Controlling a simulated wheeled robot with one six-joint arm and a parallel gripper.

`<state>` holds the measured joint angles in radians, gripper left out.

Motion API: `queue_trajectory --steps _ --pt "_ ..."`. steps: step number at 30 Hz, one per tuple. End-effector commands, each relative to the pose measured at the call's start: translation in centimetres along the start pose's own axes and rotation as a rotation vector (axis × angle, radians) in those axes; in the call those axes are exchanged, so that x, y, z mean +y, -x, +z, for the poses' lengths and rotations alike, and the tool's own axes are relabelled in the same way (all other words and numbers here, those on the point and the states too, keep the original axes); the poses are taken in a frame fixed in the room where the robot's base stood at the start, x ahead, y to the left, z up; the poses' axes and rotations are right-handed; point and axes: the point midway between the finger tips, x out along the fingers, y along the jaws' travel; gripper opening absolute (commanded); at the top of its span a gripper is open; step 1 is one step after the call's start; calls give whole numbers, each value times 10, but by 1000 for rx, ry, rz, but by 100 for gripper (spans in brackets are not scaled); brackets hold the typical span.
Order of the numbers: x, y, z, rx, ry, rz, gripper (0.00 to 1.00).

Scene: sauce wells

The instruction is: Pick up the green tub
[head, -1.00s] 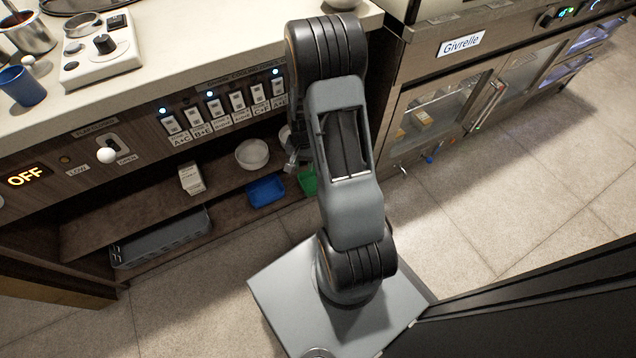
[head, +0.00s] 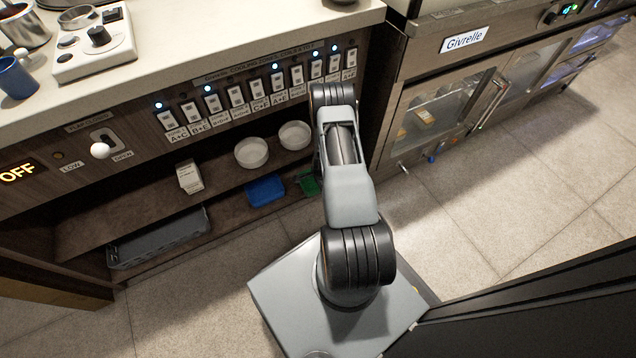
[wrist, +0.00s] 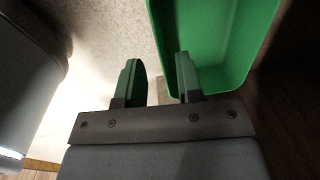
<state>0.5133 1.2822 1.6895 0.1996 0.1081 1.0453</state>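The green tub (head: 308,184) sits on the lower shelf under the counter in the head view, partly hidden behind my arm. In the wrist view the open-topped tub (wrist: 215,40) fills the upper right. My gripper (wrist: 157,78) is open, with a clear gap between its fingers. Its right finger overlaps the tub's near left corner, and its left finger is outside the tub, to the left. I cannot tell whether either finger touches the tub. In the head view my gripper is hidden behind my arm.
A blue tub (head: 265,190) stands left of the green one on the shelf. Two white bowls (head: 251,152) (head: 294,135) and a white carton (head: 190,176) are behind and left. A grey crate (head: 160,240) lies lower left. The counter edge overhangs the shelf; floor is clear at right.

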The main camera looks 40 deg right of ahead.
Motion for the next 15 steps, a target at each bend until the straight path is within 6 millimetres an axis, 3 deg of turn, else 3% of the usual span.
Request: queue_trajectory --steps 9,15 --pt "0 -41 3 -1 3 2 33" --pt "-1 -49 3 -1 3 0 33"
